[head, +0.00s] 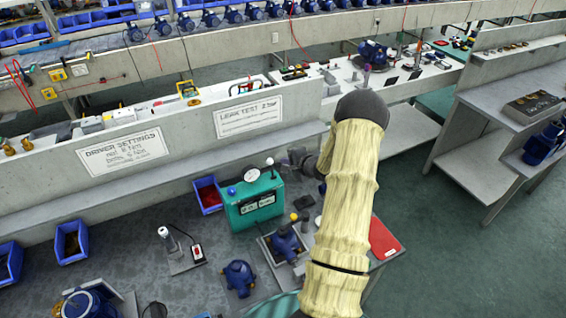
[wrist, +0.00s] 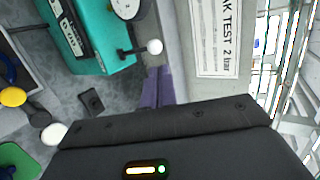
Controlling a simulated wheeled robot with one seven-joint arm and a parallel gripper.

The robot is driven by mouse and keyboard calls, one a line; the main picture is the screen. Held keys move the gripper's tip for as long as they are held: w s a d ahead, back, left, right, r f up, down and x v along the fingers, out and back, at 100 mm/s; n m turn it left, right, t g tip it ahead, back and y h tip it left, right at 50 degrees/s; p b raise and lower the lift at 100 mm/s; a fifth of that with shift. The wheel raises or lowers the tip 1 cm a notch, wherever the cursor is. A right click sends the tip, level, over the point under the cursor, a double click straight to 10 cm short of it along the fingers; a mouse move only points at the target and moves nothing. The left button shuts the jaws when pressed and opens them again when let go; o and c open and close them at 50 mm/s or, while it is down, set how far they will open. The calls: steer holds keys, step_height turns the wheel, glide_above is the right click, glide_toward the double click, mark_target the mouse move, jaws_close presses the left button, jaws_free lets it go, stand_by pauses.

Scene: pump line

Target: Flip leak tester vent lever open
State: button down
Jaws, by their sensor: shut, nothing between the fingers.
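The leak tester (head: 252,207) is a teal box with a round white gauge (head: 251,174) on the bench below the low wall. Its vent lever (head: 270,163) has a white ball. In the wrist view, the lever (wrist: 155,47) shows as a short dark stem with a white ball, sticking out from the teal box (wrist: 95,45) beside the gauge. My gripper (wrist: 156,78) shows purple fingers, shut and empty, with tips just short of the white ball. In the head view my arm hides most of the gripper. I cannot tell whether the fingers touch the lever.
A yellow ball knob (head: 293,216) on a blue pump fixture (head: 285,243) stands right of the tester. A blue bin (head: 208,197) is at its left. The wall with the leak test sign (head: 249,116) rises close behind. A red pad (head: 383,238) lies right.

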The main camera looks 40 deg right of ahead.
steer(key=b+v, duration=0.1)
steer(key=v, duration=0.5)
steer(key=shift+r, duration=0.5)
steer(key=shift+s, duration=0.1)
steer(key=a+r+n+g+h+b, duration=0.15)
steer(key=a+r+n+g, duration=0.25)
steer(key=a+n, duration=0.7)
steer(key=s+a+r+n+g, duration=0.2)
steer(key=s+a+n, duration=0.1)
steer(key=s+a, duration=0.6)
steer(key=s+a+r+n+g, duration=0.1)
steer(key=s+a+n+g, duration=0.2)
steer(key=s+a, duration=0.6)
steer(key=a+n, duration=0.1)
steer(key=a, duration=0.1)
steer(key=shift+s+a+r+y+b, duration=0.15)
steer(key=shift+a+r+y+b, duration=0.15)
steer(key=shift+a+r+y, duration=0.05)
